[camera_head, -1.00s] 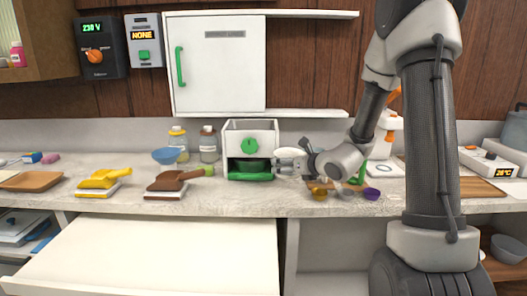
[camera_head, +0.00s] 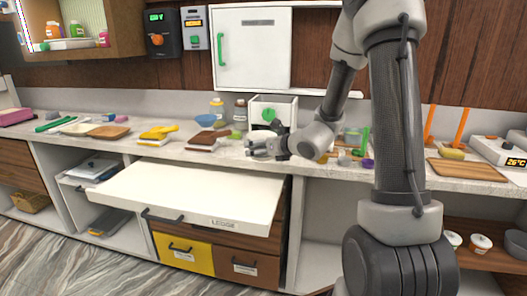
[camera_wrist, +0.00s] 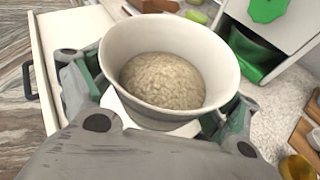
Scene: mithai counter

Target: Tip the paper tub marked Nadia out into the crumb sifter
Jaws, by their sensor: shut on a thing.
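A pale paper tub (camera_wrist: 118,45), holding beige crumb-like stuff, fills the middle of the wrist view. It is roughly upright with its mouth open. My gripper (camera_head: 260,148) is shut on its sides; the fingers show left and right of it in the wrist view. No name can be read on the tub from here. A white box with a green knob (camera_head: 269,115) stands on the counter just behind my gripper; it may be the crumb sifter, but I see no label. Its green tray (camera_wrist: 254,52) shows in the wrist view. The tub is apart from the box, in front of it.
A white pulled-out board marked LEDGE (camera_head: 190,190) juts out below my gripper. A yellow scoop (camera_head: 157,133) and a brown scoop (camera_head: 205,140) lie left of the box. Bottles stand behind. Small pots, a wooden board (camera_head: 466,170) and a temperature device (camera_head: 500,150) are to the right.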

